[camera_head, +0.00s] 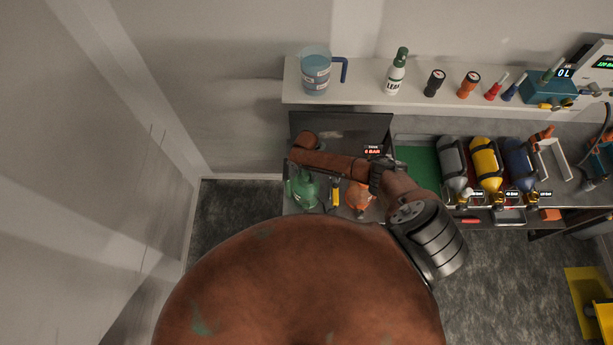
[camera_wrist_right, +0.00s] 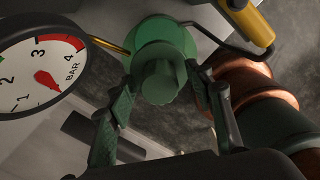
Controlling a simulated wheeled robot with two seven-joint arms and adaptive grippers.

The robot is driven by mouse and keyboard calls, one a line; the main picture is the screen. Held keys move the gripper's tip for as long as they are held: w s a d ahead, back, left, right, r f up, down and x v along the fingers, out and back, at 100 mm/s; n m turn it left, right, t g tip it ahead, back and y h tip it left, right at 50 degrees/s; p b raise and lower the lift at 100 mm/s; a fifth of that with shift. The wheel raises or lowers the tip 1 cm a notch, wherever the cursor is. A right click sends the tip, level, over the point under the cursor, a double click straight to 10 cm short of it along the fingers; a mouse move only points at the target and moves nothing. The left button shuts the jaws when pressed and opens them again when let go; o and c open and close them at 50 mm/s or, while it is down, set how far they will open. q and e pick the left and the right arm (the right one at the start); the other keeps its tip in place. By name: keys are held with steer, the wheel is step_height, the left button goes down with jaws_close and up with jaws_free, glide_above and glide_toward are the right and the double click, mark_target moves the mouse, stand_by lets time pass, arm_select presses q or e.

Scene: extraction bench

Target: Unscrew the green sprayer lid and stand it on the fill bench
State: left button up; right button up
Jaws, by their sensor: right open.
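The green sprayer (camera_head: 304,190) stands at the left end of the dark bench (camera_head: 350,125) in the head view, partly under my right arm. In the right wrist view its green lid (camera_wrist_right: 160,82) shows a ribbed knob over a wider round collar. My right gripper (camera_wrist_right: 162,90) is open, with one finger on each side of the lid. I cannot tell whether the fingers touch it. In the head view my right arm hides the fingers. My left gripper is not in view.
An orange sprayer (camera_head: 359,197) and a slim yellow tool (camera_head: 335,193) stand close right of the green sprayer. A pressure gauge (camera_wrist_right: 42,72) is near the left finger. A green mat (camera_head: 417,163) is bare; grey, yellow and blue cylinders lie right of it. A shelf (camera_head: 435,98) runs behind.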

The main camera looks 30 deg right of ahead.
steer(key=m+p, duration=0.1)
steer(key=m, duration=0.4)
steer(key=shift+r+p, duration=0.1)
steer(key=shift+p, duration=0.2)
steer(key=m+p, duration=0.1)
steer(key=m, duration=0.2)
steer(key=shift+a+m, duration=0.1)
steer(key=shift+m, duration=0.2)
steer(key=m, duration=0.3)
steer(key=shift+p, duration=0.4)
steer(key=shift+m, duration=1.2)
steer(key=shift+c, duration=0.3)
